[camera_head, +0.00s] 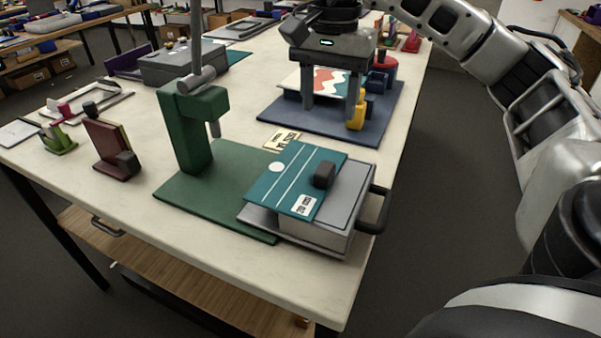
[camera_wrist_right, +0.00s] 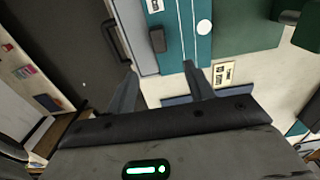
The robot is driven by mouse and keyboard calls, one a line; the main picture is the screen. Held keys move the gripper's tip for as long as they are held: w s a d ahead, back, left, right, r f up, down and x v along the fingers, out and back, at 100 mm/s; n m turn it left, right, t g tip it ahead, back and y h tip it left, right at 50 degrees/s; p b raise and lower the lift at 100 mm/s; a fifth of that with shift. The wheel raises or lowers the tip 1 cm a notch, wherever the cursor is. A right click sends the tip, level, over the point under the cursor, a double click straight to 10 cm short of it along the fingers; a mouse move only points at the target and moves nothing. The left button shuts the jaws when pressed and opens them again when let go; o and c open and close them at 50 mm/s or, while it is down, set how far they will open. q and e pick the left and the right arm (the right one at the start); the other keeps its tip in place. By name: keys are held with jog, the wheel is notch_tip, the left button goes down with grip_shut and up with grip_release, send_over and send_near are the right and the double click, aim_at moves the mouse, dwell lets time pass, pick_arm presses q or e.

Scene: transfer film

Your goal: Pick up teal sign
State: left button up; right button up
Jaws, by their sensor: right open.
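The teal sign (camera_head: 285,175) is a flat teal plate with white stripes, a white circle, a small white label and a dark block handle. It lies on a grey box (camera_head: 345,205) and overhangs it to the left, beside a green press (camera_head: 190,140). In the right wrist view the teal sign (camera_wrist_right: 174,35) shows at the top, beyond the fingertips. My right gripper (camera_head: 331,105) is open and empty, farther back on the table, above the blue mat. In the right wrist view the right gripper (camera_wrist_right: 161,68) has its fingers apart with nothing between. My left gripper is out of view.
A blue mat (camera_head: 375,125) with a red-and-white sign (camera_head: 305,83) and coloured blocks lies under my right gripper. A cream card (camera_head: 280,140) lies between mat and sign. A black handle (camera_head: 376,210) juts from the grey box near the table's right edge.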

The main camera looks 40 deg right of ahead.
jog(key=b, duration=0.3)
send_over(325, 168)
jog(key=f, duration=0.8)
jog(key=shift+w+d, duration=0.1)
jog(key=shift+w, duration=0.1)
jog(key=shift+s+f, duration=0.15)
jog(key=shift+f, duration=2.55)
jog(key=c, duration=1.1)
